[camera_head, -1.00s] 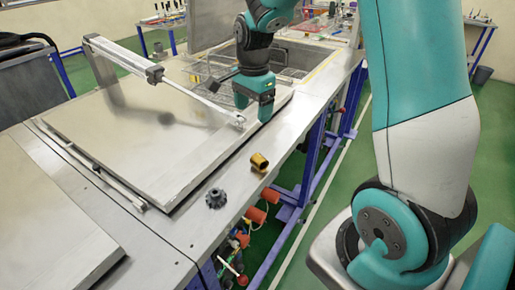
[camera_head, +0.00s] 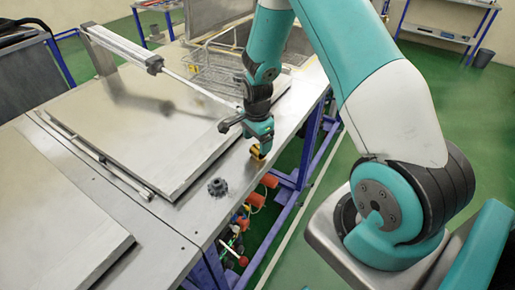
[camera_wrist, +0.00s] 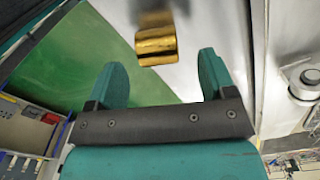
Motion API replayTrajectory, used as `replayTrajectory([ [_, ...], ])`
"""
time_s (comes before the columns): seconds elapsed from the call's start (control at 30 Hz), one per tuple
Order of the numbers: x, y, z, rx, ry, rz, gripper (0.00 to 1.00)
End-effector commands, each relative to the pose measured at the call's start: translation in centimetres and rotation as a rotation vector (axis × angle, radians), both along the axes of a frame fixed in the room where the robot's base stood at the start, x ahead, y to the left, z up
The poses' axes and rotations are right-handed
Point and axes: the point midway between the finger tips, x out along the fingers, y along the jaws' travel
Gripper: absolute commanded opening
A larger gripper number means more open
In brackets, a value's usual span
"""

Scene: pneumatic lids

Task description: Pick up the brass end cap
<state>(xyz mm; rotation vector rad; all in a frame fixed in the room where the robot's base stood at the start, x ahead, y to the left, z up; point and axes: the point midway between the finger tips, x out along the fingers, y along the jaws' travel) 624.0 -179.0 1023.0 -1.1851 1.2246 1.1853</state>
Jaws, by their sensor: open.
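The brass end cap (camera_head: 257,152) is a small gold-coloured piece on the steel bench top near its right edge. In the head view my gripper (camera_head: 261,145) is right above it and partly hides it. In the wrist view the brass end cap (camera_wrist: 156,43) lies beyond the two teal fingertips, between their lines and a little left of the middle. My gripper (camera_wrist: 162,72) is open, with nothing between its fingers.
A dark knobbed part (camera_head: 217,187) stands on the bench left of the cap. A large flat lid (camera_head: 165,130) with a pneumatic cylinder (camera_head: 125,48) lies behind. Red fittings (camera_head: 256,200) sit below the bench edge. A wire basket (camera_head: 215,62) is at the back.

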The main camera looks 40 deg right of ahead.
Motion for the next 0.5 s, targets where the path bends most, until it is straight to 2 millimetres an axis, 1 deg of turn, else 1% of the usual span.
replayTrajectory([
  [0.1,-0.4,-0.2,-1.3,0.001,0.006,0.0,0.77],
  [0.23,-0.3,-0.2,-2.8,0.001,0.003,0.0,0.77],
  [0.33,-0.2,-0.2,-3.3,0.0,0.0,0.0,0.77],
  [0.5,-0.2,-0.2,-3.4,0.0,-0.001,0.0,0.77],
])
